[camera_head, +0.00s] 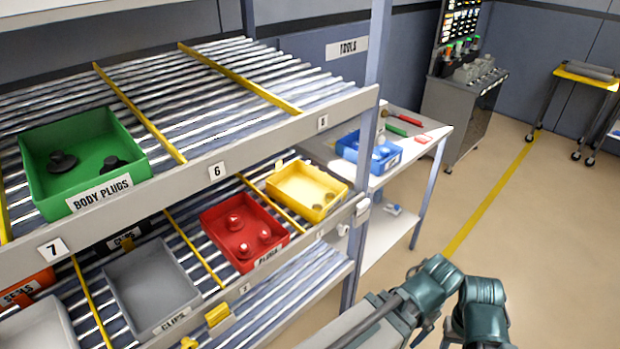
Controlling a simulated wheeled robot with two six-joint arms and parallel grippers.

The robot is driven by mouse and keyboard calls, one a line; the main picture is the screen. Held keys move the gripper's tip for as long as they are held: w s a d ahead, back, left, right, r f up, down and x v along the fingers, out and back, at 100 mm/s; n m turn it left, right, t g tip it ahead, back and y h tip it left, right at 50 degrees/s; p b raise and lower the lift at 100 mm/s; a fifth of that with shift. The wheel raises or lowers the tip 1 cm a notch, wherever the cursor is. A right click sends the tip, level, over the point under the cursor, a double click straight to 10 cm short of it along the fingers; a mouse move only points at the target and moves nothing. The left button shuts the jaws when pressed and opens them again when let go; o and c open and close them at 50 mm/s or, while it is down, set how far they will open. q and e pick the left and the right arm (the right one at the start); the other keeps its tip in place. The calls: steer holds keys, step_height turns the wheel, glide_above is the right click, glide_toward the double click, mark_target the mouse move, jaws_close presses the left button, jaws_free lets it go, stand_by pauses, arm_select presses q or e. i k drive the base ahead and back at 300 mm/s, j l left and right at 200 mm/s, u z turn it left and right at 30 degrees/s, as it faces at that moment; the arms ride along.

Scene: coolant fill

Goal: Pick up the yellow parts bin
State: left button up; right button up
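The yellow parts bin (330,208) sits on the middle roller shelf, in the lane at its right end beside the shelf post. It is upright and open at the top, with its front near the shelf's front rail. A few small pale items seem to lie in it, too small to make out. Teal and grey links of my own arm show at the bottom right, well apart from the bin. Neither of my grippers is in view.
A red bin (268,258) stands left of the yellow one, across a yellow divider (272,205). A green bin (128,190) sits on the shelf above. A grey bin (165,325) is farther left. A blue bin (362,158) stands on a side table (425,150).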

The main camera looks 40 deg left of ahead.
mark_target(297, 185)
steer(key=j+u, duration=0.1)
steer(key=u, duration=0.65)
steer(key=j+u, duration=0.15)
steer(key=u, duration=0.25)
steer(key=i+l, duration=0.1)
steer(key=l, duration=0.35)
steer(key=i+l+u, duration=0.1)
steer(key=l, duration=0.35)
